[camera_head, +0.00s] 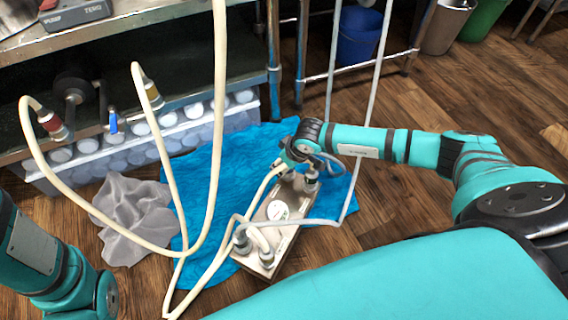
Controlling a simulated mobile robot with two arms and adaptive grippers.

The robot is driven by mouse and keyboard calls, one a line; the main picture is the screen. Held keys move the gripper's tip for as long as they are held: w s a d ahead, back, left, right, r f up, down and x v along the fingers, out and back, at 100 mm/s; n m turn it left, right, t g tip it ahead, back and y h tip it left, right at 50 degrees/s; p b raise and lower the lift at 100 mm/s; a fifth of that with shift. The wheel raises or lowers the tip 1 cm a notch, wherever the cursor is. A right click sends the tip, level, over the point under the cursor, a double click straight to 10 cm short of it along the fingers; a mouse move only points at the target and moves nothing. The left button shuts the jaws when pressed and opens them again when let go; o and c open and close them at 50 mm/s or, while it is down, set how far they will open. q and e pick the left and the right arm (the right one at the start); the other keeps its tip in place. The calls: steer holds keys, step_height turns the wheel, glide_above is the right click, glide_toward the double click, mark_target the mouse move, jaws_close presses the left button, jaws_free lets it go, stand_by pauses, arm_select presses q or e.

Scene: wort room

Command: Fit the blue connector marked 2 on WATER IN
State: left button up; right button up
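The plate chiller, a pale metal block (283,228) with a round white label, lies on a blue towel (237,150). It has fittings at both ends, with cream hoses and grey hoses running to them. My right gripper (296,156) is at its far end, over the fittings there. Whether its fingers are open or shut on a fitting is too small to tell. A blue connector marked 2 and the WATER IN lettering cannot be made out. My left arm (45,265) is at the lower left, and its gripper is not visible.
A red-collared hose end (52,124) and a yellow-collared one (152,92) are on pipes under the steel table. A blue-handled valve (113,124) is between them. A clear bin (75,180) of jars and a grey cloth (133,217) lie left.

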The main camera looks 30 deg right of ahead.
steer(key=o, duration=0.6)
steer(key=shift+c, duration=0.2)
steer(key=shift+r, duration=0.1)
steer(key=v, duration=1.2)
